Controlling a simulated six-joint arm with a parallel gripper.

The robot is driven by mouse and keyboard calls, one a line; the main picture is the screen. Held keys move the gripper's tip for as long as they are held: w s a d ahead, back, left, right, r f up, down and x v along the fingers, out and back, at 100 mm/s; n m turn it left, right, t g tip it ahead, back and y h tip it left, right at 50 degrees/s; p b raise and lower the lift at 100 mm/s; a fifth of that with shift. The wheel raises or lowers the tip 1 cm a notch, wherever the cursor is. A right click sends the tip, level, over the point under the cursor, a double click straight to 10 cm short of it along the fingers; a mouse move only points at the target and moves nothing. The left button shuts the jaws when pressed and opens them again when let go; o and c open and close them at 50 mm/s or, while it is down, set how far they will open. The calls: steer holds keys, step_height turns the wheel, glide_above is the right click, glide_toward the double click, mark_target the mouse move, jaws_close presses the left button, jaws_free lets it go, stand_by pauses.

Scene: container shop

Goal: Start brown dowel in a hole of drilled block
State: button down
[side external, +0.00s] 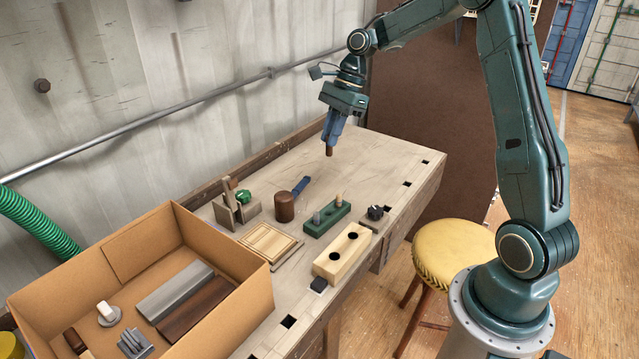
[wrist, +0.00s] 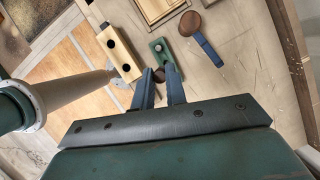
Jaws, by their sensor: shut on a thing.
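The brown dowel (side external: 329,151) is between the fingertips of my gripper (side external: 331,135), which is shut on it. It points down, in the air above the far part of the bench. In the wrist view the dowel (wrist: 158,74) shows end-on between the blue fingers (wrist: 160,79), partly hidden by them. The drilled block (side external: 344,252) is pale wood with dark round holes in its top. It lies near the bench's front edge, well apart from the dowel. In the wrist view the block (wrist: 121,58) is up and left of the fingers.
A green block with pegs (side external: 318,227) stands behind the drilled block. A mallet (side external: 285,206), a wooden tray (side external: 270,242) and a small dark knobbed piece (side external: 375,212) are close by. A cardboard box (side external: 237,308) fills the near left. The bench's far end is clear.

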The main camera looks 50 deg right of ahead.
steer(key=shift+s, duration=0.1)
steer(key=s+a+f, duration=0.5)
steer(key=s+f, duration=0.4)
steer(key=s, duration=0.1)
steer(key=shift+s+n, duration=0.3)
steer(key=shift+n, duration=0.1)
steer(key=shift+f, duration=0.25)
steer(key=shift+f, duration=2.7)
steer(key=shift+f, duration=1.25)
stand_by(1.2)
